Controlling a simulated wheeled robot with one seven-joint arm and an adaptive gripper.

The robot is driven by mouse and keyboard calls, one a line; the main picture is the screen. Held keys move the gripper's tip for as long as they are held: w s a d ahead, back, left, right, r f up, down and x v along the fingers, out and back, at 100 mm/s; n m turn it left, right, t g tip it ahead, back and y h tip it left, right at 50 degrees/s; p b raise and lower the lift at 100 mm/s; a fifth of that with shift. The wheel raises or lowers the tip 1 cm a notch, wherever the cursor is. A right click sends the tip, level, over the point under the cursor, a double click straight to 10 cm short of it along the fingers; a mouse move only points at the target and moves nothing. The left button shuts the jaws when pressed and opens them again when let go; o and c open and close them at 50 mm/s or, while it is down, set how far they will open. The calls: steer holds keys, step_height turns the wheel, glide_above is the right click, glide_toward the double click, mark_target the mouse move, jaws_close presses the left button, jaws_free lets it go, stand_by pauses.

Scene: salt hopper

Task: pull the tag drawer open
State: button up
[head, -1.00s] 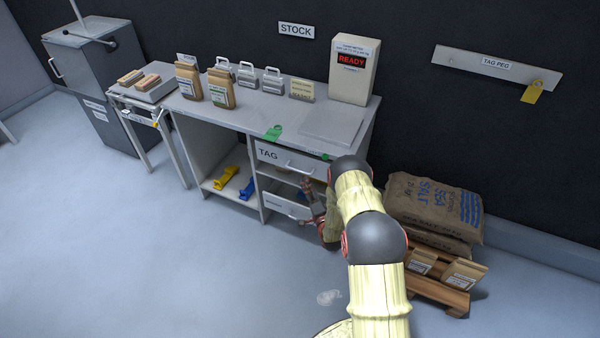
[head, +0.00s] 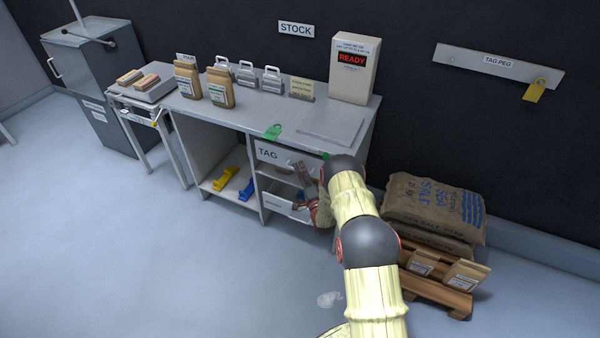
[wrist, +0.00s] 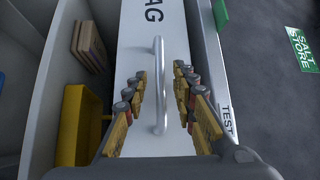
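The tag drawer (head: 268,153) is the upper drawer under the right part of the counter; its front looks flush with the cabinet. In the wrist view its pale front (wrist: 140,35) shows part of the TAG lettering. Its silver bar handle (wrist: 159,85) runs upright in that view. My gripper (wrist: 160,82) is open, with one finger on each side of the handle. I see gaps between the fingers and the bar.
Below is an open-topped lower drawer (head: 284,207); the wrist view shows a yellow bin (wrist: 78,125) and brown packets (wrist: 89,46) on that side. A green tag (head: 273,131) lies at the counter edge. Salt sacks (head: 432,208) on a pallet stand right of my arm.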

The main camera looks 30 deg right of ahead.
steer(key=shift+c, duration=0.4)
jaws_close()
steer(key=shift+f, duration=0.1)
stand_by(0.4)
